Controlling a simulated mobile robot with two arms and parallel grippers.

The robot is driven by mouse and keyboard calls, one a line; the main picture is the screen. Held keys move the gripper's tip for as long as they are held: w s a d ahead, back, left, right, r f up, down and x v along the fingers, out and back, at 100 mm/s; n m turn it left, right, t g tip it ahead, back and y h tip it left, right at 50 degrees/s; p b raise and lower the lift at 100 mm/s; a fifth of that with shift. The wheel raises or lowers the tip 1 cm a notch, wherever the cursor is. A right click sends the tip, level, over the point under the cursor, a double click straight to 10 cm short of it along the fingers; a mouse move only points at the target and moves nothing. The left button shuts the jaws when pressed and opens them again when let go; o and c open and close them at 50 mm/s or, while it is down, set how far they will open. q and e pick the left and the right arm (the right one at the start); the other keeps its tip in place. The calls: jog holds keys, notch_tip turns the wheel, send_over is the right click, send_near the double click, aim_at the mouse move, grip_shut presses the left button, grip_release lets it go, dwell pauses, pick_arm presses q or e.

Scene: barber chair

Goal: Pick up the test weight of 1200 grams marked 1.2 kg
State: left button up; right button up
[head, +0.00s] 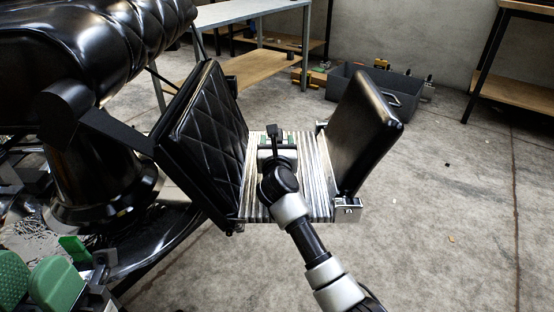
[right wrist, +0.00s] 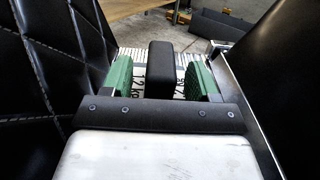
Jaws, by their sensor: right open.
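The test weight (right wrist: 160,68) shows in the right wrist view as an upright black block, with pale faces behind the fingers. Part of a marking reading "1.2 kg" shows beside it. In the head view its black top (head: 273,131) rises above the ribbed metal plate between two black padded panels. My right gripper (right wrist: 158,80) is open, with one green ridged finger pad on each side of the black block. It reaches down between the panels. Gaps show between the block and both pads. The lower part of the weight is hidden by the gripper body.
A quilted black panel (head: 205,135) flanks the plate (head: 313,165) on the left and a smooth black panel (head: 368,125) on the right. The barber chair (head: 95,150) fills the left. The floor at right is clear.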

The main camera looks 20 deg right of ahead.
grip_shut()
dwell(1.2)
jog(key=shift+r, duration=0.2)
